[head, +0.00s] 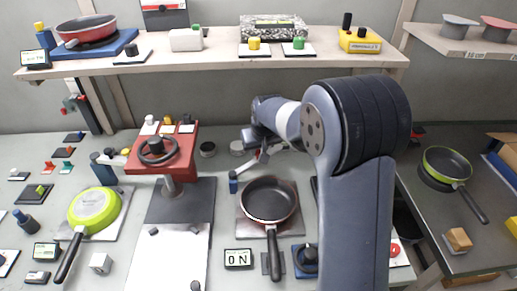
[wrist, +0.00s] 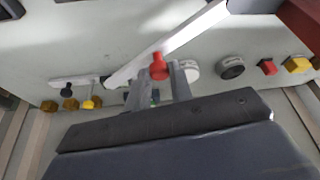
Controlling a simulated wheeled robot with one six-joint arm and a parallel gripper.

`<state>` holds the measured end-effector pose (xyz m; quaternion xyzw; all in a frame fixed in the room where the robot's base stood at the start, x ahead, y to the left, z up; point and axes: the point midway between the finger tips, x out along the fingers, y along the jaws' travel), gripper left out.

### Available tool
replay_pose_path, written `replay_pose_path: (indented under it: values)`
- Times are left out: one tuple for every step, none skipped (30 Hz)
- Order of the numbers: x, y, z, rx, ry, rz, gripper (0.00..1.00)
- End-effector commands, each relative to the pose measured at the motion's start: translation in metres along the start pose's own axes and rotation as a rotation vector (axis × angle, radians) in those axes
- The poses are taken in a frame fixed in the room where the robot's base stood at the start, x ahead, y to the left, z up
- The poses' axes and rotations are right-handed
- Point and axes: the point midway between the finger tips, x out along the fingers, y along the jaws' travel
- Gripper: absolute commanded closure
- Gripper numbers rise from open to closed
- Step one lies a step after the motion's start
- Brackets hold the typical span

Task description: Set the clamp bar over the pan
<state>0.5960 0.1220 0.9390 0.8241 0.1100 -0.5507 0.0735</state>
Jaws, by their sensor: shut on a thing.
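The pan (head: 268,203), dark with a reddish rim, lies upright on a square plate right of centre, its handle towards the front. The clamp bar (wrist: 190,38) is a pale straight bar running diagonally in the wrist view, with a red knob (wrist: 158,66). In the head view a short part of the bar (head: 251,163) shows behind the pan, near a blue post (head: 233,182). My gripper (wrist: 157,84) is shut on the clamp bar at its red knob. In the head view my arm partly hides the gripper and the bar's far end.
A red press with a handwheel (head: 157,151) stands left of the pan. A green pan (head: 94,210) lies upside down at left. A loaded shelf (head: 215,61) crosses behind.

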Motion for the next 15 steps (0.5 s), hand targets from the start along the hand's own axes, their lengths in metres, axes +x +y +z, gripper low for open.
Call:
replay_pose_path:
  values:
    - [-0.0001,0.0,0.0,0.0,0.0,0.0,1.0]
    - [-0.0002,0.0,0.0,0.0,0.0,0.0,1.0]
    - [-0.0002,0.0,0.0,0.0,0.0,0.0,1.0]
    - [-0.0002,0.0,0.0,0.0,0.0,0.0,1.0]
    - [-0.0002,0.0,0.0,0.0,0.0,0.0,1.0]
    - [-0.0002,0.0,0.0,0.0,0.0,0.0,1.0]
    - [-0.0002,0.0,0.0,0.0,0.0,0.0,1.0]
    - [-0.0002,0.0,0.0,0.0,0.0,0.0,1.0]
    - [-0.0002,0.0,0.0002,0.002,0.0,0.001,1.0]
    - [-0.0003,0.0001,0.0004,0.004,0.0,0.002,1.0]
    - [-0.0004,0.0001,0.0007,0.007,0.0,0.003,1.0]
    - [-0.0005,0.0002,0.0012,0.012,0.0,0.005,1.0]
    - [-0.0007,0.0004,0.0018,0.017,0.0,0.007,1.0]
    - [-0.0009,0.0005,0.0025,0.024,0.0,0.01,1.0]
    - [-0.0013,0.0009,0.0037,0.035,0.0,0.015,1.0]
